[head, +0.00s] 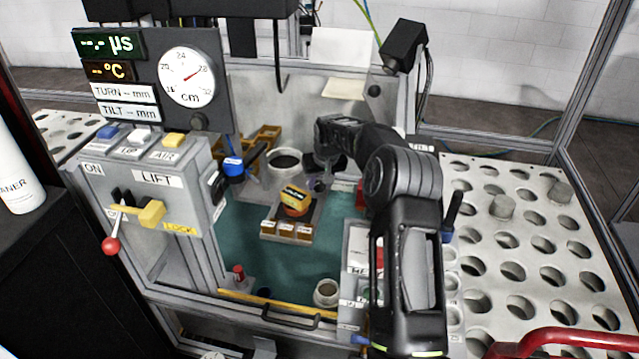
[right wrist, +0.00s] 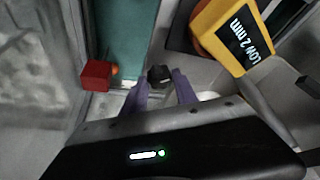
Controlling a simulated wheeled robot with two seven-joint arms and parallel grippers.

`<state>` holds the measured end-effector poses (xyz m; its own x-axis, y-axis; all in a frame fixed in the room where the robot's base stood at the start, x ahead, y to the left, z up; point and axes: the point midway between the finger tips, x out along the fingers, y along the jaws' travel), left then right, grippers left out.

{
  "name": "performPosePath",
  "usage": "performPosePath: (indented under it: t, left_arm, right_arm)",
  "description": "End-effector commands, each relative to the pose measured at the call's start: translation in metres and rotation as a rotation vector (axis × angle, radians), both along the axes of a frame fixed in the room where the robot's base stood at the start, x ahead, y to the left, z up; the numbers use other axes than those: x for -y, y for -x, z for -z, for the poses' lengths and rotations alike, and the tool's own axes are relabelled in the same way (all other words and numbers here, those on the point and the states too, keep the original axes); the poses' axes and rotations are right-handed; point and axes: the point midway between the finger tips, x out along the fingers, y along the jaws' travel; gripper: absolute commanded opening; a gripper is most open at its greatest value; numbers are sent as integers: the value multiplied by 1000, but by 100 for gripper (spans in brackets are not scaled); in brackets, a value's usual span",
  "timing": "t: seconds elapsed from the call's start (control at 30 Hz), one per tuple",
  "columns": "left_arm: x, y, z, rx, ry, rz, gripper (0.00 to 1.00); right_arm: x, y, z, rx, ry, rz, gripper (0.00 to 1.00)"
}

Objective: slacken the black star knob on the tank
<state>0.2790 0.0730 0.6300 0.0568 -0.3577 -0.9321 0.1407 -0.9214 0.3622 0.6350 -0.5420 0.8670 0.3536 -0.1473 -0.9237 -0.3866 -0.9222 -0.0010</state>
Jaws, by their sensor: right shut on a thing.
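The tank (head: 330,262) is a clear-walled box with a teal floor in the middle of the head view. My right arm reaches over it from the lower right. My right gripper (head: 318,186) is small and partly hidden by my wrist there. In the right wrist view, the two purple fingers of my right gripper (right wrist: 160,84) are close around a small black knob (right wrist: 160,74) and shut on it. The knob's star shape is not clear, and the head view does not show it plainly. My left gripper is in neither view.
A yellow block marked "LOW 2 mm" (right wrist: 230,35) is close right of the fingers; a red block (right wrist: 95,75) is left. A control panel with dial (head: 187,77) and lift switches (head: 150,185) stands left of the tank. A perforated shelf (head: 535,235) lies right.

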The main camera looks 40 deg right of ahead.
Motion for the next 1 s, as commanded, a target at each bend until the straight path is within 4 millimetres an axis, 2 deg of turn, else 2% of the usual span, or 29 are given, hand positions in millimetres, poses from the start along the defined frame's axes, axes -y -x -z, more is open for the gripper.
performPosePath:
  t: [0.3, 0.73, 0.77, 1.0]
  left_arm:
    - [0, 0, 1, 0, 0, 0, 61]
    - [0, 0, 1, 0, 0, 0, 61]
    - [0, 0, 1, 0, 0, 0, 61]
    - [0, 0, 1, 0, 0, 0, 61]
  right_arm:
    - [1, 0, -1, 1, 0, -125, 0]
    - [1, 0, -1, 1, 1, -140, 0]
    - [1, 0, -1, 1, 1, -139, 35]
    - [1, 0, -1, 0, 1, -139, 55]
